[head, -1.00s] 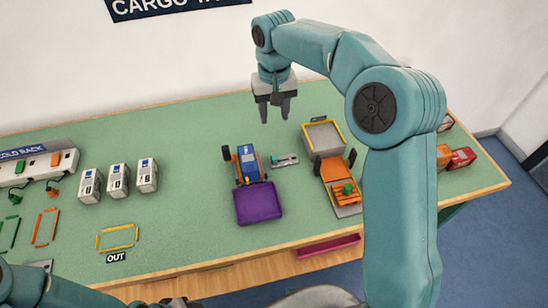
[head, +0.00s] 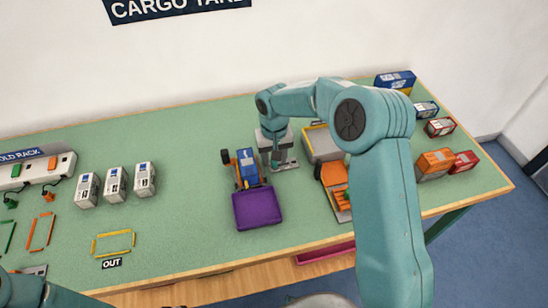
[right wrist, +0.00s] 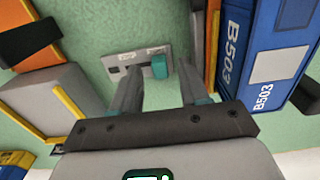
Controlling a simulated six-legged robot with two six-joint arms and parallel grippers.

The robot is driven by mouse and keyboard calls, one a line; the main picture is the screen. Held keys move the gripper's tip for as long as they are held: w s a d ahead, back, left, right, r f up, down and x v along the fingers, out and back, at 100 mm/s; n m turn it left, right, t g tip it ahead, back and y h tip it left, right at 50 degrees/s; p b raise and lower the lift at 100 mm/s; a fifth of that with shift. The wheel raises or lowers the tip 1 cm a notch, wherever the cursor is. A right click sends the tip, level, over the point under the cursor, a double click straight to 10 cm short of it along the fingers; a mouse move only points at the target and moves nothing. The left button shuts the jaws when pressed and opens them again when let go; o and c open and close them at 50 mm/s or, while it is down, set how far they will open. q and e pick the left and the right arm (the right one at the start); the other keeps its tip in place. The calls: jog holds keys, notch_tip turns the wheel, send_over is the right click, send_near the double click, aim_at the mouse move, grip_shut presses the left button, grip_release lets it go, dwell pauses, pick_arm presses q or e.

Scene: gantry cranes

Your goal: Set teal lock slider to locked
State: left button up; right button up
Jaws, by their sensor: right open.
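The teal slider knob (right wrist: 158,66) sits at the right end of a dark slot in a small grey plate (right wrist: 122,72) in the right wrist view. Two small white labels on the plate are too small to read. In the head view the plate (head: 289,166) lies on the green table, partly behind my right gripper (head: 276,160). My right gripper (right wrist: 159,72) is open and points down, with the knob showing between its fingertips; I cannot tell whether they touch it. Only part of my left arm shows, at the lower left of the head view.
A blue-and-orange vehicle (head: 246,168) with a purple tray (head: 257,208) stands close left of the plate. A yellow-edged grey bin (head: 322,145) and an orange vehicle (head: 334,185) are close right. A blue B503 container (right wrist: 262,50) is near in the wrist view. Open table lies left.

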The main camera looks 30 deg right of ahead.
aim_at(288, 164)
jog(key=shift+f, duration=0.25)
grip_shut()
jog(key=shift+s+d, duration=0.2)
jog(key=shift+d, duration=0.5)
jog(key=shift+s+d, duration=0.2)
jog(key=shift+d, duration=0.55)
jog(key=shift+s+d, duration=0.2)
jog(key=shift+d, duration=0.5)
jog(key=shift+a, duration=0.1)
grip_release()
